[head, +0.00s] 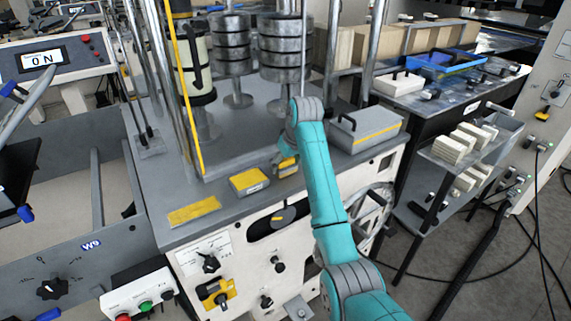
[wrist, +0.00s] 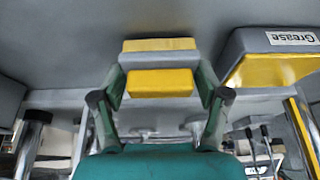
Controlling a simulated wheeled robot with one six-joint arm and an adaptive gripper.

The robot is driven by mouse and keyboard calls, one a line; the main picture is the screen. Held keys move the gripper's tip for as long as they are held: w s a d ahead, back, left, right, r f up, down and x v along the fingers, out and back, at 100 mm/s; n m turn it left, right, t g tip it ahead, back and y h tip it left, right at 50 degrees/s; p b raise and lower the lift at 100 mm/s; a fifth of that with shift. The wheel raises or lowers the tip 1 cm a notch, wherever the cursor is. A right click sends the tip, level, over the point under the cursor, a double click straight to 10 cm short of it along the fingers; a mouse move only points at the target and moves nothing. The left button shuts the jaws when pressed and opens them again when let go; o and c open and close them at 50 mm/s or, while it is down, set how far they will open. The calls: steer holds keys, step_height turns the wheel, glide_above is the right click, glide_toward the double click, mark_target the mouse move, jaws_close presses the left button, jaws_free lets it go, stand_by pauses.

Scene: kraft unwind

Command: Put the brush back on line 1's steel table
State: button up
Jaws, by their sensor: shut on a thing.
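My gripper (head: 284,156) is low over the grey deck of the machine, partly hidden by my forearm. In the wrist view its two fingers (wrist: 160,90) stand on either side of a small yellow block with a tan strip, which looks like the brush (wrist: 160,83). The brush also shows in the head view (head: 288,167), by the deck's front edge. My gripper is shut on it; I cannot tell whether it touches the deck. No sign marks line 1's steel table; a dark-topped table (head: 446,106) stands at the right.
A grey-and-yellow box (head: 250,182), labelled Grease in the wrist view (wrist: 275,55), sits close beside the brush. A yellow plate (head: 194,212) lies further left. A grey case (head: 366,129) stands right of my arm. The right table holds a blue tray (head: 445,64) and a white box (head: 398,83).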

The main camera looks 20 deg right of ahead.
steer(key=shift+f, duration=0.2)
steer(key=o, duration=1)
